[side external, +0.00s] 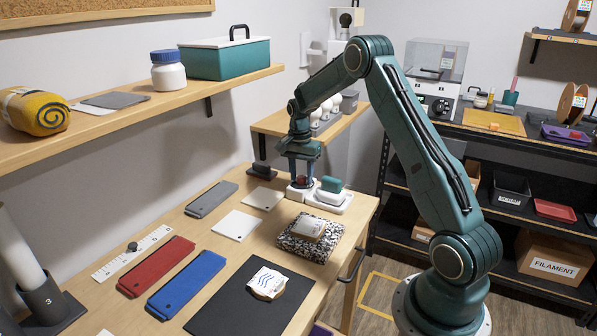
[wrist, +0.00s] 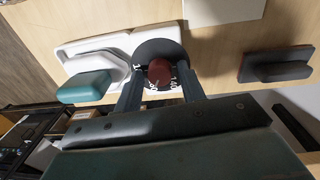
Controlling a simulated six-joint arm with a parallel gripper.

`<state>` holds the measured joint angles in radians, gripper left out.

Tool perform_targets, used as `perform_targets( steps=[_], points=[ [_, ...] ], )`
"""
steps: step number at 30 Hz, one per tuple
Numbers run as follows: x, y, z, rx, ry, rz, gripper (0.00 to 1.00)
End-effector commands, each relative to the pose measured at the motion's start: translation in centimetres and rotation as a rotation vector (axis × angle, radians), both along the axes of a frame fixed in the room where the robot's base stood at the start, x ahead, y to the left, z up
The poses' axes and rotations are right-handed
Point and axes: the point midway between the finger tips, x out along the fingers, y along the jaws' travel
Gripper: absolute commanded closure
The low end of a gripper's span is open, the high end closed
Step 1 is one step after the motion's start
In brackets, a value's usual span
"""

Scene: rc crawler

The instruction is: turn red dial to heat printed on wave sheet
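The red dial (wrist: 160,73) sits on a dark round plate (wrist: 158,50) with small white markings that I cannot read. In the side view the dial (side external: 300,182) is partly hidden by my fingers. My gripper (side external: 299,178) points down over it at the table's far end. In the wrist view the fingers of my gripper (wrist: 160,82) stand either side of the dial with gaps showing, so it is open around it. The wave sheet (side external: 267,282), white with blue wavy lines, lies on the black mat (side external: 225,305); no readable heat value shows.
A white base (side external: 337,203) with a teal-topped block (side external: 331,184) stands beside the dial. A dark block (wrist: 275,65) lies on the other side. A speckled book (side external: 300,243), red tray (side external: 157,265) and blue tray (side external: 187,283) lie nearer on the table. A shelf (side external: 215,88) overhangs the left.

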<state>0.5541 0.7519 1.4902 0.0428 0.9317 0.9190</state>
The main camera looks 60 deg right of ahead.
Motion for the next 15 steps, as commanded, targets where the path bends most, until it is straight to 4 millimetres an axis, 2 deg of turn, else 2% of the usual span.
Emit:
perform_targets(
  steps=[15],
  points=[
    [0.05,0.05,0.58,0.001,0.000,0.003,0.52]
  ],
)
